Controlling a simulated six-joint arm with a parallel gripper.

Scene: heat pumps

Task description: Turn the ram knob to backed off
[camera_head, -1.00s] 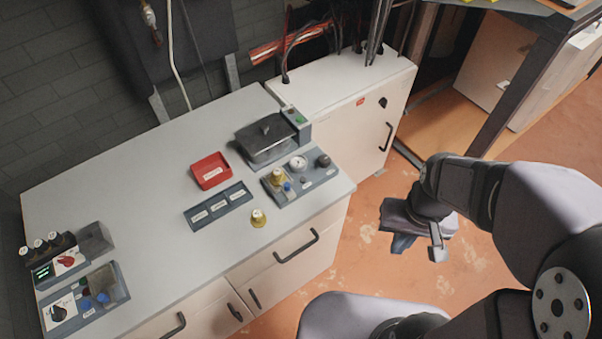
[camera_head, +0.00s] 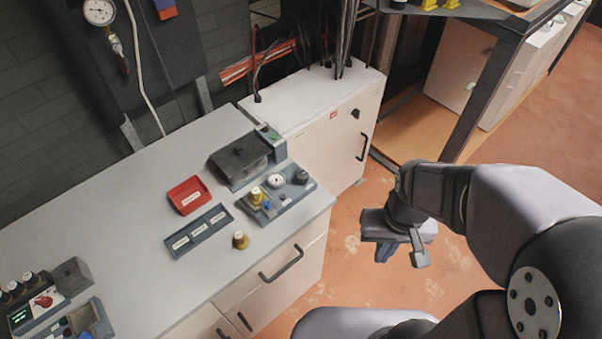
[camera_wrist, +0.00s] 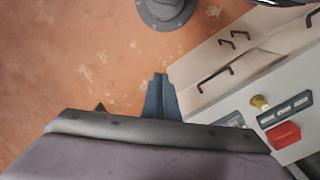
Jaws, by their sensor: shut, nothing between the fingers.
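A grey-blue panel (camera_head: 284,199) on the right end of the bench carries a round white gauge (camera_head: 276,181), a brass-topped piece, a blue knob (camera_head: 267,206) and a dark round knob (camera_head: 302,177). Labels are too small to read, so I cannot tell for sure which is the ram knob or its setting. My gripper (camera_head: 384,253) hangs over the orange floor, right of the bench and apart from the panel. In the wrist view its blue fingers (camera_wrist: 160,96) are together and empty.
A dark lidded box (camera_head: 238,160), a red tray (camera_head: 189,196), a labelled three-part tray (camera_head: 199,231) and a loose brass-topped piece (camera_head: 240,240) are near the panel. A white cabinet (camera_head: 335,145) stands behind. Drawer handles (camera_head: 281,264) stick out at the front.

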